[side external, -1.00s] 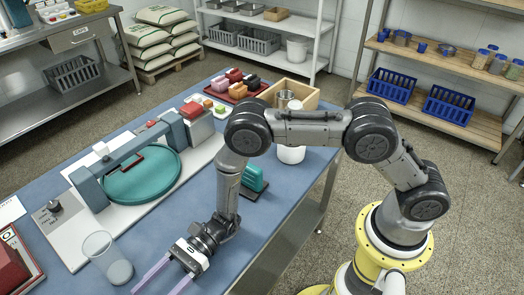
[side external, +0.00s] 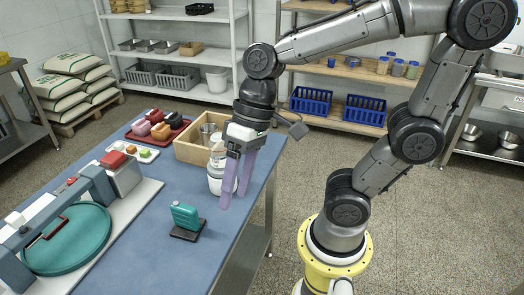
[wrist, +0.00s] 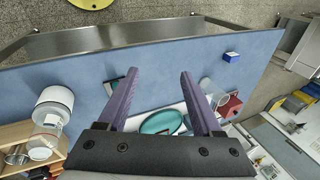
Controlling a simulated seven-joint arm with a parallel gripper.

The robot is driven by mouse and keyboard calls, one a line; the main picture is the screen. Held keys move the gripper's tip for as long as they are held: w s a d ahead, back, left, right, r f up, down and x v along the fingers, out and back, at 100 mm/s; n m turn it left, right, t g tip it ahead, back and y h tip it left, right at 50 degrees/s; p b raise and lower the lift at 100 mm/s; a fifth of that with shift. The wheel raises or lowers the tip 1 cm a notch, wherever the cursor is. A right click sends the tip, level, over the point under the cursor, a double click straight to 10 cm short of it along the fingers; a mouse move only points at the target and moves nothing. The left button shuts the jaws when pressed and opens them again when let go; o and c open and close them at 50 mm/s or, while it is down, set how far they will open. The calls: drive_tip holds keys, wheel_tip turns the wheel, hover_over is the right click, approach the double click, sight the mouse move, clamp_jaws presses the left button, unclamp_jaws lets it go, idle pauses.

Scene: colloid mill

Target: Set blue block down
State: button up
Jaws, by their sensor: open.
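A small blue block (wrist: 231,57) sits on the blue tabletop (wrist: 75,70), near the table's edge, at the upper right of the wrist view. It does not show in the side view. My gripper (side external: 234,198) is open with its purple fingers pointing down, raised near the white jar (side external: 214,182). In the wrist view my gripper (wrist: 158,75) has nothing between its fingers and is well apart from the block.
A teal object on a dark pad (side external: 186,220) stands near the gripper. A wooden box (side external: 190,152) is behind the jar. The mill's teal disc (side external: 68,240) lies left. A clear cup (wrist: 213,88) and red item (wrist: 231,106) show near the block.

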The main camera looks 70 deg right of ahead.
drive_tip(key=s+d+r+t+h, duration=0.1)
drive_tip(key=d+t+h, duration=0.1)
drive_tip(key=d, duration=0.3)
drive_tip(key=s+d+r+n+t+h, duration=0.1)
drive_tip(key=s+d+t+h, duration=0.1)
drive_tip(key=d, duration=0.2)
drive_tip(key=shift+d, duration=0.35)
idle(0.6)
